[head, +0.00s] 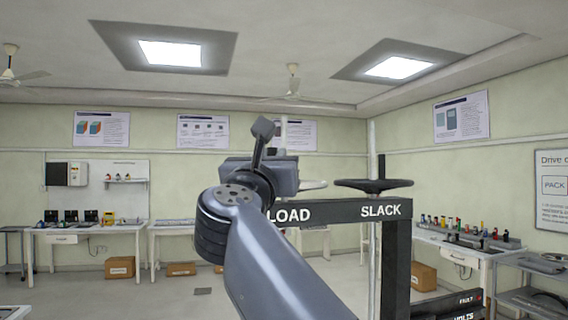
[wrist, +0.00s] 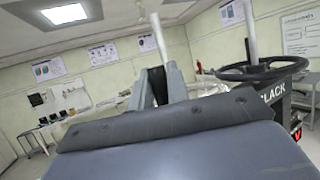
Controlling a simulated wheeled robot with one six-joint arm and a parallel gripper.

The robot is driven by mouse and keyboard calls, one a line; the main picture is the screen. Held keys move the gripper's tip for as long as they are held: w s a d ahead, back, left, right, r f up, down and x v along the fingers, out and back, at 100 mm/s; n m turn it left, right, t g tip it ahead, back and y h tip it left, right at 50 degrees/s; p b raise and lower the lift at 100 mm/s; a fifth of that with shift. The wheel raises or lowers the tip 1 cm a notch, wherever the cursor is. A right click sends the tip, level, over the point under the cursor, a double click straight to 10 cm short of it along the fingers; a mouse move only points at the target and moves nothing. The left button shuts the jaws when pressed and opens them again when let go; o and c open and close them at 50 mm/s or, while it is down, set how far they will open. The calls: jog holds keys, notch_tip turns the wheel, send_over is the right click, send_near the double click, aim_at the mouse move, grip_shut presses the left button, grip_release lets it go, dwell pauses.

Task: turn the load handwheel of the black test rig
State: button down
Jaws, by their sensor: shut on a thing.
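The black test rig shows its dark crossbar (head: 338,211), lettered LOAD at left and SLACK at right. A pale piece of the load handwheel (head: 312,184) sticks out beside my gripper, above the LOAD end. The rest of that wheel is hidden behind my arm. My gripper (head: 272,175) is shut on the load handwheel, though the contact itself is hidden. In the wrist view my gripper (wrist: 163,88) stands beyond my wrist, with a pale bit of the wheel just right of it. A black handwheel (head: 374,185) lies level above the word SLACK; it also shows in the wrist view (wrist: 262,69).
The rig's dark upright (head: 395,265) stands below the SLACK end. A bench (head: 462,246) with coloured parts is at the right, with a grey cart in front. Benches line the back wall at left, with cardboard boxes (head: 120,267) under them. Open floor lies at left.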

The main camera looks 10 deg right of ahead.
jog(key=shift+w+a+m+g+h, duration=0.1)
jog(key=shift+a+m+g+h, duration=0.15)
jog(key=shift+h, duration=0.3)
jog(key=shift+w+a+m+g+h, duration=0.1)
jog(key=shift+m+g+h, duration=0.2)
jog(key=shift+h, duration=0.25)
jog(key=c, duration=1.4)
grip_release()
jog(key=shift+o, duration=0.2)
jog(key=b+v, duration=0.5)
jog(key=v, duration=0.5)
jog(key=shift+s+a, duration=0.15)
jog(key=shift+s, duration=0.25)
jog(key=shift+w, duration=0.1)
